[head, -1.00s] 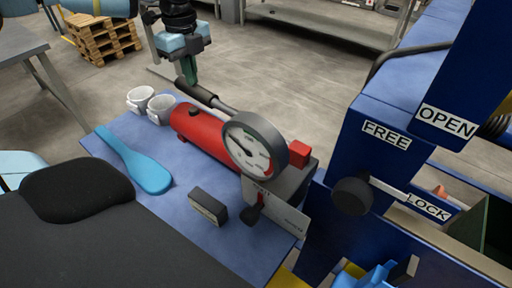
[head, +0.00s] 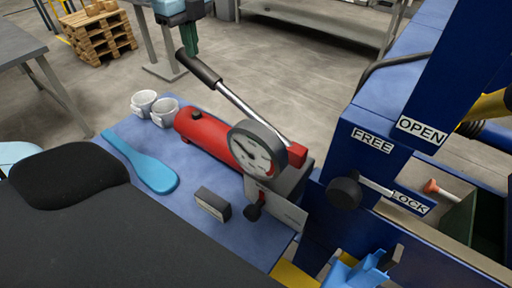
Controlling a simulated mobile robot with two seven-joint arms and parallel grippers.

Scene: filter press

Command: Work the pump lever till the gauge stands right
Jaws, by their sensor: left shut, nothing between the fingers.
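The red pump (head: 212,138) lies on the blue bench, with its lever (head: 236,98) tilted up and its black grip (head: 198,66) at the far upper left end. My left gripper (head: 190,46) has its green fingers shut and empty, right at the end of the black grip; I cannot tell whether they touch it. The round gauge (head: 254,152) with a white face stands at the near end of the pump. Its needle points up and left, but the scale is too small to read.
Two white cups (head: 154,108) and a blue paddle (head: 146,166) lie left of the pump. A small dark block (head: 213,204) sits in front. The blue press frame (head: 350,150), with FREE, LOCK and OPEN labels and a black knob (head: 344,192), stands close on the right.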

